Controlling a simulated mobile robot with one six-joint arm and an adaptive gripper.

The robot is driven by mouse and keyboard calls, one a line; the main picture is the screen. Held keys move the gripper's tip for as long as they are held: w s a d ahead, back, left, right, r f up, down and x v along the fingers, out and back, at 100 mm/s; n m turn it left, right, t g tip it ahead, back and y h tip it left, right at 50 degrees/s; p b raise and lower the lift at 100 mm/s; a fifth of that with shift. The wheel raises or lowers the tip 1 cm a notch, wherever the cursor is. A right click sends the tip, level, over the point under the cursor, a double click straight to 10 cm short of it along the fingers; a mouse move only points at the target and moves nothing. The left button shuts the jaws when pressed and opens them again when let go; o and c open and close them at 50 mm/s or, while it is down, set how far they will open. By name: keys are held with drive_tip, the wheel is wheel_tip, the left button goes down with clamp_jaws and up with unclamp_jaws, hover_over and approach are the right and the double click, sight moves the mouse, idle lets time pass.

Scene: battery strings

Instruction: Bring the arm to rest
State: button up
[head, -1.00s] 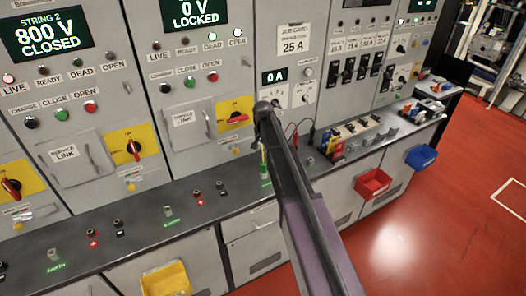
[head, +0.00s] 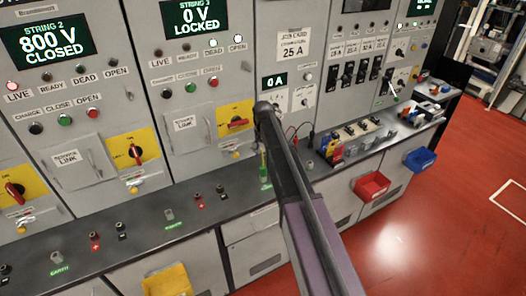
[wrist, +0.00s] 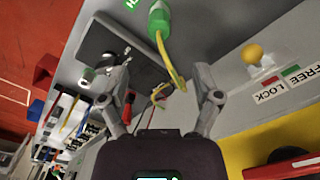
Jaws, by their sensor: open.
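My arm reaches from the bottom right of the head view toward the panel of string 3, and its far end hides my gripper there. In the wrist view my gripper (wrist: 163,98) is open, its two fingers apart with nothing held between them. A green plug (wrist: 158,18) with a yellow cable (wrist: 168,62) is beyond the fingers, near the counter. The green plug (head: 264,176) also shows in the head view, just left of my arm.
The grey counter (head: 145,222) with several terminals runs below the cabinets. Yellow switch plates (head: 133,147) stick out from the panels. A red bin (head: 371,185), a blue bin (head: 419,158) and a yellow bin (head: 168,281) hang at the front. The red floor at right is clear.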

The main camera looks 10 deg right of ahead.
drive_tip(key=s+f+n+b, duration=0.2)
drive_tip(key=s+n, duration=0.3)
drive_tip(key=s, duration=2.4)
drive_tip(key=shift+d+f, duration=0.15)
drive_tip(key=shift+d, duration=0.15)
